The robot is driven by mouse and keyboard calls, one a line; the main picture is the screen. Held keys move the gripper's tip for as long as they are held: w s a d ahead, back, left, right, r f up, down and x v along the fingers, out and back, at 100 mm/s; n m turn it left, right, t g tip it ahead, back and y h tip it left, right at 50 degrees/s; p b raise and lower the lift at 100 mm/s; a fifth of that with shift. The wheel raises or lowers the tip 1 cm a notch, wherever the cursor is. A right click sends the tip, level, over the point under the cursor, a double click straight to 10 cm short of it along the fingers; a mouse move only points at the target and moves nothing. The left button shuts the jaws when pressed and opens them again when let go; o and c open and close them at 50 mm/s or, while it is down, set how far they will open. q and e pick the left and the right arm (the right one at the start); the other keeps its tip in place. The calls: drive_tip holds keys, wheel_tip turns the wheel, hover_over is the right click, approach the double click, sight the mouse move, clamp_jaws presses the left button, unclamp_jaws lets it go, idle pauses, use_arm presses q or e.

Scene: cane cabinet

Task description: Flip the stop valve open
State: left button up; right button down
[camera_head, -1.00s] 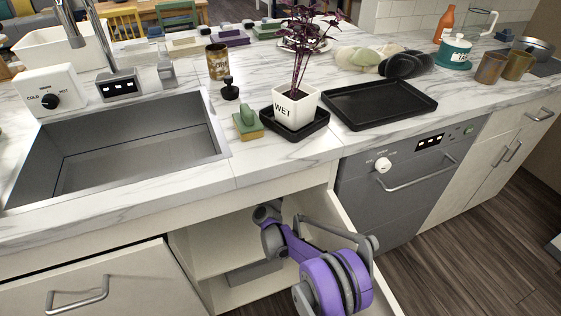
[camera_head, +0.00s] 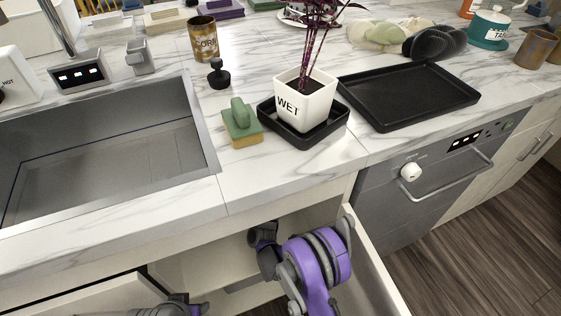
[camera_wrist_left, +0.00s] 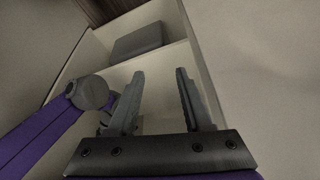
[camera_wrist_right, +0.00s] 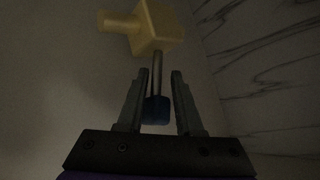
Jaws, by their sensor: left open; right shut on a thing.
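The stop valve (camera_wrist_right: 154,27) is a yellow, brass-like block with a stub, seen at the top of the right wrist view. Its thin metal lever ends in a blue grip (camera_wrist_right: 157,110). My right gripper (camera_wrist_right: 157,75) is shut on this blue grip, with the lever running out between the fingers towards the valve. In the head view the valve is hidden below the counter, where my right arm reaches into the open cabinet. My left gripper (camera_wrist_left: 160,73) is open and empty, facing the cabinet interior. The purple arm link beside it is mine.
The open cabinet door (camera_head: 375,270) stands to the right of my right arm. A grey box (camera_wrist_left: 137,40) lies inside the cabinet. Above are the sink (camera_head: 110,165), a sponge (camera_head: 241,137), a potted plant (camera_head: 305,98) and a black tray (camera_head: 410,95).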

drive_tip(key=shift+d+f+m+h, duration=0.15)
drive_tip(key=shift+d+m+h, duration=0.25)
drive_tip(key=shift+h, duration=0.1)
drive_tip(key=c, duration=0.9)
unclamp_jaws()
drive_tip(key=shift+s, duration=0.1)
drive_tip(key=o, duration=0.3)
drive_tip(key=shift+d, duration=0.1)
drive_tip(key=shift+y, duration=0.3)
drive_tip(key=shift+a, duration=0.2)
drive_tip(key=shift+s+a+f, duration=0.1)
drive_tip(key=v, duration=0.2)
drive_tip(key=shift+s+f, duration=0.2)
drive_tip(key=shift+s, duration=0.05)
drive_tip(key=s+a+p, duration=0.3)
drive_tip(key=s+a, duration=0.2)
drive_tip(key=s, duration=0.5)
drive_tip(key=shift+s+a, duration=0.3)
drive_tip(key=shift+s, duration=0.05)
